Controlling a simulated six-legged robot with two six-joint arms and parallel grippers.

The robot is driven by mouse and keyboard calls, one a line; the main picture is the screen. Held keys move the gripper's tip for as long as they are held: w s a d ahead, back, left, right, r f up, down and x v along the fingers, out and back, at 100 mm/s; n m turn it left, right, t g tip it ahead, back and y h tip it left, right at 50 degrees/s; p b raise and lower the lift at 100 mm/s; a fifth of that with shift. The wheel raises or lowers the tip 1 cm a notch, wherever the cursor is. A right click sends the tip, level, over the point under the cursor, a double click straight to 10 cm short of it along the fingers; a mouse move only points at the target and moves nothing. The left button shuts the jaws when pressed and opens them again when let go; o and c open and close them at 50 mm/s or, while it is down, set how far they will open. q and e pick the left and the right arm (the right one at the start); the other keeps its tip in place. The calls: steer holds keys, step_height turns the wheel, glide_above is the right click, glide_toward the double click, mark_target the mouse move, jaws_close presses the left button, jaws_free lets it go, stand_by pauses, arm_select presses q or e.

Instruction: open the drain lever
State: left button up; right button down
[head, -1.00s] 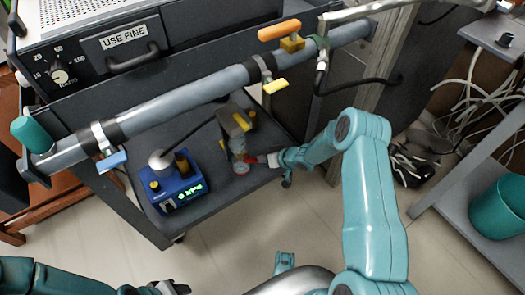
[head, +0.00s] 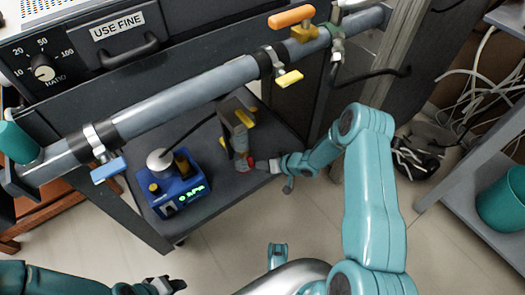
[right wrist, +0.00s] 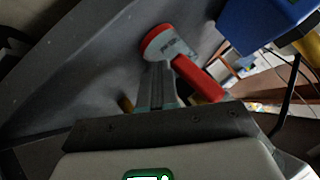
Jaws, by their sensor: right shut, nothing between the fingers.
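A small red lever (head: 250,159) sits low on the fitting under the dark box on the cart's lower shelf. It also shows in the right wrist view as a red bar (right wrist: 200,79) joined to a red-rimmed disc with a grey label (right wrist: 170,44); the lettering is too small to read. My right gripper (head: 261,165) is shut and empty, with its tips right beside the lever. In the right wrist view the tips (right wrist: 157,72) overlap the disc's lower edge; I cannot tell whether they touch. My left gripper (head: 168,286) is at the bottom edge, far from the lever.
A blue device with a green display (head: 178,190) stands left of the fitting. Above runs a grey pipe (head: 190,95) with orange (head: 291,16), yellow (head: 289,78) and blue (head: 108,169) handles. A grey table (head: 470,170) is at right.

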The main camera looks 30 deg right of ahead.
arm_select(q)
steer(key=shift+s+f, duration=0.1)
stand_by(0.5)
step_height(320, 180, up, 6)
steer(key=s+d+p, duration=0.1)
steer(key=p, duration=0.5)
steer(key=shift+s, duration=0.2)
arm_select(e)
steer(key=v, duration=1.6)
arm_select(q)
steer(key=shift+d+f, duration=0.1)
steer(key=shift+f, duration=0.05)
arm_select(e)
steer(key=shift+s, duration=0.15)
